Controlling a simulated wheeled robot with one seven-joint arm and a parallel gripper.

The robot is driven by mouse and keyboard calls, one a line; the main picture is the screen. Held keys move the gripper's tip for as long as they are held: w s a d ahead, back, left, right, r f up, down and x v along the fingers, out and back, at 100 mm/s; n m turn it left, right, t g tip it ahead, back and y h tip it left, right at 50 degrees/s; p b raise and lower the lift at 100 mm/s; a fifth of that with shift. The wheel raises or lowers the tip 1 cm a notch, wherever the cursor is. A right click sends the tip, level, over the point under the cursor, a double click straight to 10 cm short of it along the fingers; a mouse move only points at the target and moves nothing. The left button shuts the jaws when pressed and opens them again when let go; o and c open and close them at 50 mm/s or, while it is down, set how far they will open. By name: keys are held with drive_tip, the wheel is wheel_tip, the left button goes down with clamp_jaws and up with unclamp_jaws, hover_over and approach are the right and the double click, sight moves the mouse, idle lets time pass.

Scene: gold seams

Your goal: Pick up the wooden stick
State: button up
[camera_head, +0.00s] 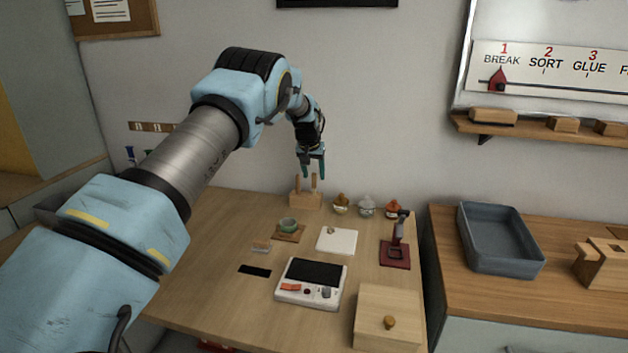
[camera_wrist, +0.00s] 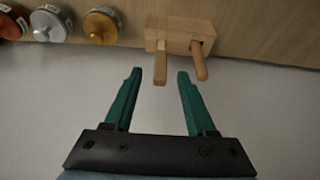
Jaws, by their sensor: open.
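A small wooden block (camera_head: 306,201) stands at the back of the table, with two upright wooden pieces in it. In the wrist view the block (camera_wrist: 180,32) holds a squarish, flat-sided wooden stick (camera_wrist: 160,66) and a thicker round wooden rod (camera_wrist: 199,62). I cannot tell for certain which is the task's stick. My gripper (camera_head: 313,174) is above the block, pointing down. In the wrist view its green fingers (camera_wrist: 159,74) are apart with nothing held. The flat stick shows between the fingertips, nearer the left one; the round rod lines up near the right one.
Beside the block stand several small jars, including a silver one (camera_head: 366,207). A white device (camera_head: 311,283), a white tile (camera_head: 336,241), a red stand (camera_head: 395,254) and a wooden box (camera_head: 388,318) occupy the table. The wall is close behind the block.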

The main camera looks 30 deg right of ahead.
drive_tip(key=shift+x, duration=0.95)
clamp_jaws()
